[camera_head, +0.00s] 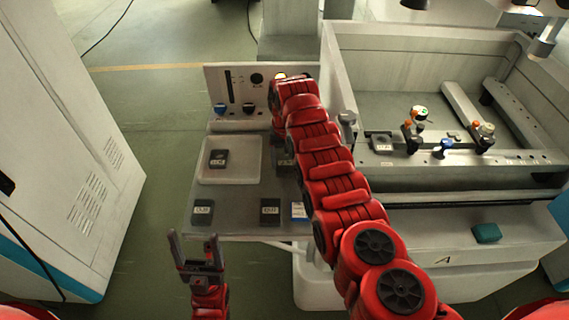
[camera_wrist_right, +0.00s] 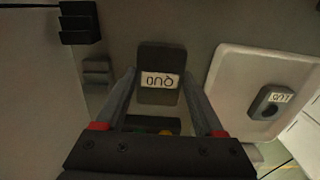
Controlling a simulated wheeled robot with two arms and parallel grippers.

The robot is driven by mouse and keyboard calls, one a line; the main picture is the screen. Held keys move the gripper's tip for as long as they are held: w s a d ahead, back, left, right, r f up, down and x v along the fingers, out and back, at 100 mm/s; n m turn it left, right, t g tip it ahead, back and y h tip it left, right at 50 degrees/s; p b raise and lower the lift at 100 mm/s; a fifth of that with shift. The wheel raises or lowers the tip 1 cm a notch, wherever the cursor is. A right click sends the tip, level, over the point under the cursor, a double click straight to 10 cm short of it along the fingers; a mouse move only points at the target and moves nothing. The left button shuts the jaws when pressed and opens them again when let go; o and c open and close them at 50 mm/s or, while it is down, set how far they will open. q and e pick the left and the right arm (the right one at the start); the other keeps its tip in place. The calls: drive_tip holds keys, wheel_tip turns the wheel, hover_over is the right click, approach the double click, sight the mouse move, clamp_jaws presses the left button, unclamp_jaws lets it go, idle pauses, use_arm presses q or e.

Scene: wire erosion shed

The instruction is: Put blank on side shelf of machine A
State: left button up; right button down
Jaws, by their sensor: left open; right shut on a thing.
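Machine A (camera_head: 445,261) stands at the right. Its grey side shelf (camera_head: 238,222) juts out to the left. My right arm reaches over the shelf, and its gripper is hidden behind the arm in the head view. In the right wrist view my right gripper (camera_wrist_right: 161,82) is shut on a dark blank with a white label (camera_wrist_right: 160,60). Part of a dark block (camera_head: 284,159) shows beside the arm above the shelf. I cannot tell whether the held blank touches the shelf. My left gripper (camera_head: 194,238) is open and empty, in front of the shelf's near edge.
A white tray (camera_head: 246,174) on the shelf holds one labelled dark block (camera_head: 218,158). Two more dark blocks (camera_head: 203,211) (camera_head: 270,205) and a blue-white card (camera_head: 298,211) lie along the near edge. A panel with knobs (camera_head: 235,91) stands behind. A teal block (camera_head: 487,233) lies on the machine's front.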

sight(285, 163)
drive_tip(key=shift+f+b, duration=0.45)
drive_tip(key=shift+f, duration=1.05)
drive_tip(key=shift+f, duration=0.15)
unclamp_jaws()
drive_tip(key=shift+r, duration=0.7)
wheel_tip(285, 163, up, 11)
drive_tip(key=b, duration=0.2)
